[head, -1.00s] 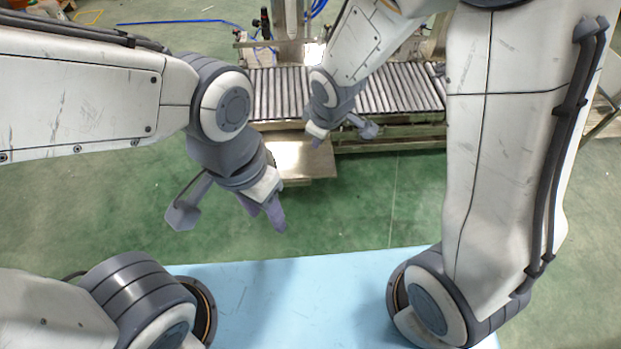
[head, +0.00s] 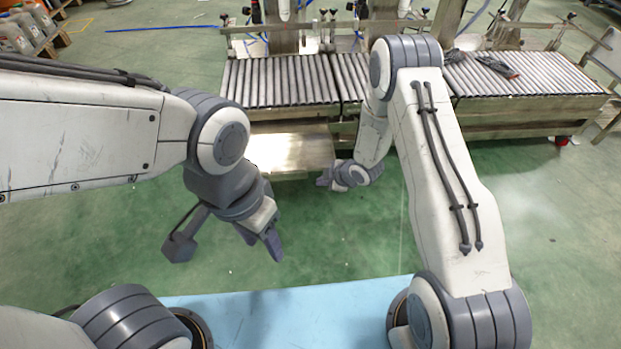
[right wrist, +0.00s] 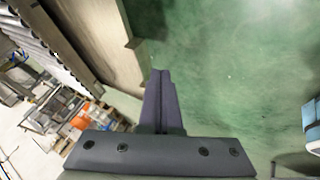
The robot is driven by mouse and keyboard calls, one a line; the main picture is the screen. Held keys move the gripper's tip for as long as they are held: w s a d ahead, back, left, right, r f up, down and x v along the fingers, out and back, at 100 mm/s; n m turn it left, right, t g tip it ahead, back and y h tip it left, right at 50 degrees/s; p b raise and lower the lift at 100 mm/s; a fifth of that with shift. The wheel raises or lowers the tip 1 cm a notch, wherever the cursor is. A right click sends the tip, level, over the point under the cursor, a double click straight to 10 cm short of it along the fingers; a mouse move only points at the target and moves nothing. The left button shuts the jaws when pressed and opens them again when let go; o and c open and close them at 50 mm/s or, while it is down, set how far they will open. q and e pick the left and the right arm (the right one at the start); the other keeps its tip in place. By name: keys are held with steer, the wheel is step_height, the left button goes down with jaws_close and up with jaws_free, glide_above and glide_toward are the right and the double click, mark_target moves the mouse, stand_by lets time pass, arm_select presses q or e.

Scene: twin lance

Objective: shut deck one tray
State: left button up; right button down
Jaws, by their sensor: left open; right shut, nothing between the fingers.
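A flat metal tray (head: 290,153) sticks out from under the left part of the roller conveyor, low over the green floor. My right gripper (head: 323,181) is beside the tray's front right corner in the head view; I cannot tell whether it touches. In the right wrist view its two fingers (right wrist: 160,100) are together with nothing between them, close to a beige metal edge. My left gripper (head: 274,243) hangs over the floor in front of the tray, apart from it, open and empty.
The roller conveyor (head: 283,81) runs across the back, with dark tools (head: 497,65) lying on its right part. A light blue surface (head: 290,318) lies at the front. Green floor between it and the conveyor is clear.

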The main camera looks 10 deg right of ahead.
mark_target(305, 177)
steer(key=w+a+f+b, duration=0.1)
steer(key=w+f, duration=0.1)
steer(key=w+a+f+b, duration=0.1)
steer(key=w+f, duration=0.1)
steer(key=w, duration=0.1)
steer(key=w+f+b, duration=0.1)
steer(key=w+f, duration=0.1)
steer(key=shift+w+a, duration=0.25)
steer(key=shift+a, duration=0.15)
arm_select(q)
step_height(305, 177, down, 4)
arm_select(e)
steer(key=shift+d, duration=0.1)
